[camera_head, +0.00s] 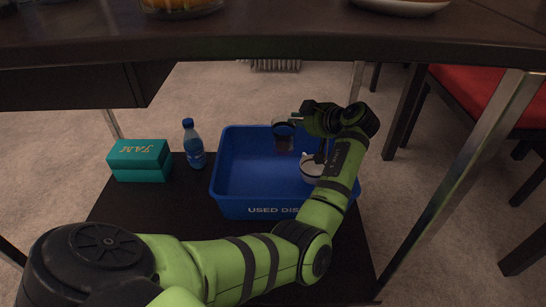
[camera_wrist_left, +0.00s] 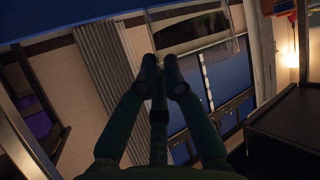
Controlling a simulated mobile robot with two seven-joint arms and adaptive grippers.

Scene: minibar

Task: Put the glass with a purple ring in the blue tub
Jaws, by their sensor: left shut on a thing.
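The blue tub (camera_head: 240,197), lettered "USED DIS…", stands on a dark low shelf under the table. My left arm reaches over its right side. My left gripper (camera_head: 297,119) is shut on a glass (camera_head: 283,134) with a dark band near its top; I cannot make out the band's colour. The glass looks upright, over the far part of the tub; its height above the tub floor is unclear. In the left wrist view the closed fingers (camera_wrist_left: 160,70) meet the clear glass (camera_wrist_left: 190,32) at the top. My right gripper is not in view.
A white dish (camera_head: 311,168) lies in the tub's right part, partly behind my arm. A water bottle (camera_head: 194,146) and teal boxes (camera_head: 140,161) stand left of the tub. The tabletop (camera_head: 270,40) is above. A metal leg (camera_head: 461,182) and red chair (camera_head: 480,100) are at right.

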